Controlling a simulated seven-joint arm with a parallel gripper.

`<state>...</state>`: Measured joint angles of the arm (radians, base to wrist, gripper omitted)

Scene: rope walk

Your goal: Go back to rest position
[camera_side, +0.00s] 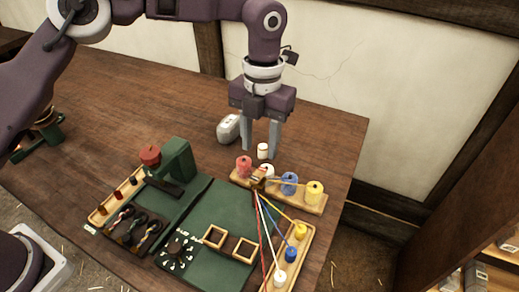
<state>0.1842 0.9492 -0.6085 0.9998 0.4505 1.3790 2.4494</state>
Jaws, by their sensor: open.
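My gripper (261,133) points down at the back right of the work area. Its two grey fingers are apart. A small white spool or peg (263,151) shows low between the fingers; I cannot tell whether it touches either one. Just below the gripper is a wooden spool rack (313,204) bearing pink (244,166), white, blue (289,184) and yellow (314,192) spools. Coloured cords run from a small brown wooden piece (258,179) to a second rack (305,240) with yellow, blue and white spools.
A grey-white rounded object (228,128) stands left of my gripper. A green machine with a red knob (150,155), a tray of dark coils (133,224) and two wooden frames (214,237) occupy the centre. The table (330,140) is bare at the back right.

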